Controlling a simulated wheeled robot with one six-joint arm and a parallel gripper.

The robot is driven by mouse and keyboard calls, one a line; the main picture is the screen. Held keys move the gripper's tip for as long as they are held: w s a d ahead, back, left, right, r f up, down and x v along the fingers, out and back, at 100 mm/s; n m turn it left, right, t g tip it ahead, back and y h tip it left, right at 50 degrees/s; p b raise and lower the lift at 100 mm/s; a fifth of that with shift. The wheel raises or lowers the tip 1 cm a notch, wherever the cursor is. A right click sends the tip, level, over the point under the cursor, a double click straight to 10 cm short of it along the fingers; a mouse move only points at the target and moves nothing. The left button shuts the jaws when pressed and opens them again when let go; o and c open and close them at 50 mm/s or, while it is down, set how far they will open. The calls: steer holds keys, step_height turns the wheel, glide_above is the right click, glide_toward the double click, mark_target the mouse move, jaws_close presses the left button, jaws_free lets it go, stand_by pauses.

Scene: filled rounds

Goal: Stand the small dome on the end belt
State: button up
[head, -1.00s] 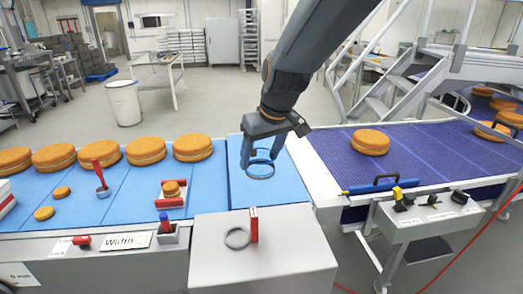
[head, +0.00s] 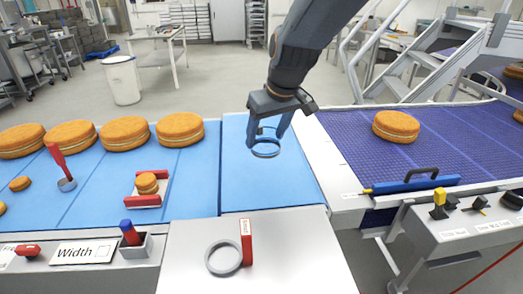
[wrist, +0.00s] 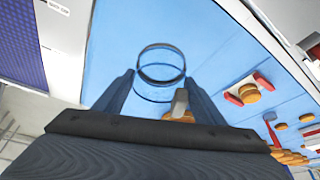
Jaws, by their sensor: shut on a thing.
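My gripper (head: 270,136) is shut on a small clear dome with a dark blue rim (head: 265,154), seen over the right-hand blue belt section (head: 275,190), which I take as the end belt. I cannot tell whether the rim touches the belt or hangs above it. In the wrist view the dome (wrist: 161,75) shows as a clear round shape with a dark band between the fingers (wrist: 160,95). A small grey piece and an orange patch show near the right finger; what they are is unclear.
A grey ring (head: 223,258) and red block (head: 246,241) lie on the front plate. Small cakes sit in a red holder (head: 147,200) on the left belt. Large cakes (head: 180,130) line its back. A purple belt (head: 350,150) with a cake (head: 396,126) lies right.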

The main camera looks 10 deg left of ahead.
steer(key=shift+w+f, duration=0.3)
steer(key=shift+f, duration=0.45)
glide_toward(263, 175)
steer(key=shift+w+a+p, duration=0.45)
steer(key=shift+w+a, duration=0.1)
steer(key=shift+w, duration=0.15)
steer(key=shift+f, duration=1.85)
steer(key=shift+f, duration=0.1)
steer(key=o, duration=1)
